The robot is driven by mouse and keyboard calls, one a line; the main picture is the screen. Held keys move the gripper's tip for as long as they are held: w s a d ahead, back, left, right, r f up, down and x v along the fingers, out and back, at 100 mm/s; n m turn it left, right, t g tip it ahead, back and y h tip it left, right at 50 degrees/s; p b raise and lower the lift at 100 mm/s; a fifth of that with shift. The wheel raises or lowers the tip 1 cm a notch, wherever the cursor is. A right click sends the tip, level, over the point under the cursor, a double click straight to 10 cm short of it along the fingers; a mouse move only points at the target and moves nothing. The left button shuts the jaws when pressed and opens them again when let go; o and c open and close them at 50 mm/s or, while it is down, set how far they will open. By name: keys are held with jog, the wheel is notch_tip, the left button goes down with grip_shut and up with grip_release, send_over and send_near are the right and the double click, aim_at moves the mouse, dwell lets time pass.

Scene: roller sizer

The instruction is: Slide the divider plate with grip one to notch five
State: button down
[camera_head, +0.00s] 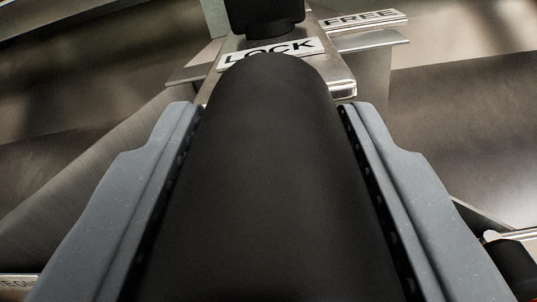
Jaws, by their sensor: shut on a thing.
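My gripper (272,112) fills the lower middle of the head view, its two grey fingers closed on the sides of a thick black grip (270,170). The grip is rounded at its far end and covers much of what lies below it. Just beyond it is a metal plate (342,80) with a white LOCK label (285,48), partly covered by the grip. A white FREE label (362,18) sits further right. I cannot read which numbered grip this is. No notch number is visible.
Another black knob (265,15) stands right behind the LOCK label. Broad brown-grey metal surfaces (470,120) lie on both sides. A dark part (515,265) shows at the lower right corner, and a partly cut-off label (18,284) at the lower left.

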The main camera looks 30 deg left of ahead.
jog(key=shift+d+r, duration=0.1)
jog(key=shift+d, duration=0.25)
jog(key=c, duration=0.9)
grip_release()
jog(key=shift+s, duration=0.1)
jog(key=p+v, duration=0.1)
jog(key=v, duration=1.2)
jog(key=shift+s, duration=0.35)
